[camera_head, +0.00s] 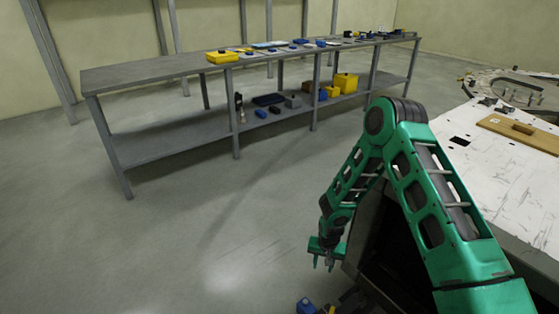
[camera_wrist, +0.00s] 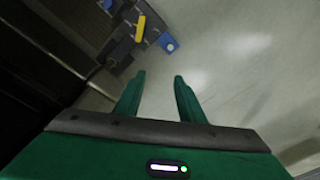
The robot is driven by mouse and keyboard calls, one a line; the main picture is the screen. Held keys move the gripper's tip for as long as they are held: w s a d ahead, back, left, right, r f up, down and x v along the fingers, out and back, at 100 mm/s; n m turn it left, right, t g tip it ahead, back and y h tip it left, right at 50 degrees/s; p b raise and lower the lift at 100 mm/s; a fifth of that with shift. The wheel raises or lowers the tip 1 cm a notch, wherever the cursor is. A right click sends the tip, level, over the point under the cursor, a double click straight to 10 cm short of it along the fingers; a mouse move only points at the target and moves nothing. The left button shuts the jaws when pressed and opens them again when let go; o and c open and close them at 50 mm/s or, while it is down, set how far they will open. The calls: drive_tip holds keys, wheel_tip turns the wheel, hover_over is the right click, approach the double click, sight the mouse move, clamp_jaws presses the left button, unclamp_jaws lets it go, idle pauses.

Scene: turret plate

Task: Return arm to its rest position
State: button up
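My green arm is bent at the elbow, with the forearm hanging down beside the white worktable. My gripper (camera_head: 323,263) points down over the grey floor in the head view. In the wrist view my gripper (camera_wrist: 158,80) shows two green fingers spread apart with nothing between them. The floor shows beyond the fingertips. The gripper touches nothing that I can see.
The white worktable (camera_head: 480,172) stands at the right, bearing a wooden board (camera_head: 522,132) and a round plate (camera_head: 515,90). A long grey shelf (camera_head: 150,72) with blue and yellow items stands at the back. Open floor (camera_head: 220,230) lies left of my arm.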

drive_tip(key=s+d+r+n+t, duration=0.1)
drive_tip(key=d+r, duration=0.2)
drive_tip(key=r, duration=0.8)
drive_tip(key=d+r, duration=0.2)
drive_tip(key=r, duration=0.9)
drive_tip(key=s+d+r+n+t, duration=0.1)
drive_tip(key=d+r, duration=0.2)
drive_tip(key=r, duration=0.8)
drive_tip(key=s+d+r, duration=0.4)
drive_tip(key=s+r, duration=0.6)
drive_tip(key=r, duration=0.3)
drive_tip(key=s+r+n+t, duration=0.1)
drive_tip(key=s+r, duration=0.3)
drive_tip(key=s, duration=0.3)
drive_tip(key=s+d+f+m+g, duration=0.1)
drive_tip(key=s+d+m+g, duration=0.1)
drive_tip(key=s+d, duration=0.4)
drive_tip(key=s+d+f+m+g, duration=0.1)
drive_tip(key=s+d+m, duration=0.3)
drive_tip(key=s, duration=0.6)
drive_tip(key=shift+s+d+f+g, duration=0.2)
drive_tip(key=shift+d+g, duration=0.4)
drive_tip(key=shift+d, duration=0.4)
